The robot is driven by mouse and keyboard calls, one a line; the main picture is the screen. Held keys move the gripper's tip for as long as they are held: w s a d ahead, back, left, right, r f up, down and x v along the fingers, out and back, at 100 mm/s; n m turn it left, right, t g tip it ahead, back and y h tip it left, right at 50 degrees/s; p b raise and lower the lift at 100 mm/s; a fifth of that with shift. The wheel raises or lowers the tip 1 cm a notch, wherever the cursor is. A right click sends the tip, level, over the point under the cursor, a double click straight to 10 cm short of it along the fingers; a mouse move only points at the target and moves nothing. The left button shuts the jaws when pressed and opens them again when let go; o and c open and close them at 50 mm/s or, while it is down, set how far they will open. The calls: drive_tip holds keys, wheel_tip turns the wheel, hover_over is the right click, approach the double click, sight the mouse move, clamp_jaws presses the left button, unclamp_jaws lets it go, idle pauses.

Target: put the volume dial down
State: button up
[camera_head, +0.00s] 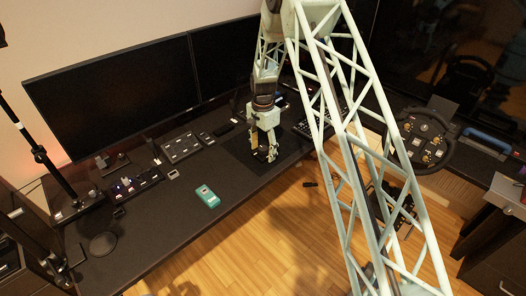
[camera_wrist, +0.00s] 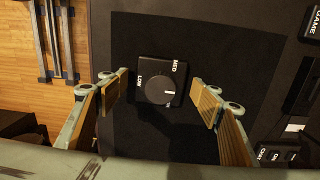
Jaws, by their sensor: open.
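The volume dial (camera_wrist: 160,84) is a small black square box with a round knob and white "LOW" and "MED" lettering. In the wrist view it rests on a dark mat (camera_wrist: 215,35) on the desk. My gripper (camera_wrist: 163,95) is open, with one wood-padded finger on each side of the dial and a visible gap at both sides. In the head view my gripper (camera_head: 264,155) is low over the mat at the middle of the desk. The dial cannot be made out there.
Two monitors (camera_head: 115,85) stand behind. A racing wheel (camera_head: 421,138) is at the right. In the wrist view, labelled boxes (camera_wrist: 310,22) lie at the right, and the desk edge is at the left.

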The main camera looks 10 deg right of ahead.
wheel_tip(320, 180, up, 11)
drive_tip(key=shift+r+p, duration=0.1)
drive_tip(key=shift+p, duration=0.55)
drive_tip(key=shift+r, duration=0.35)
idle(0.4)
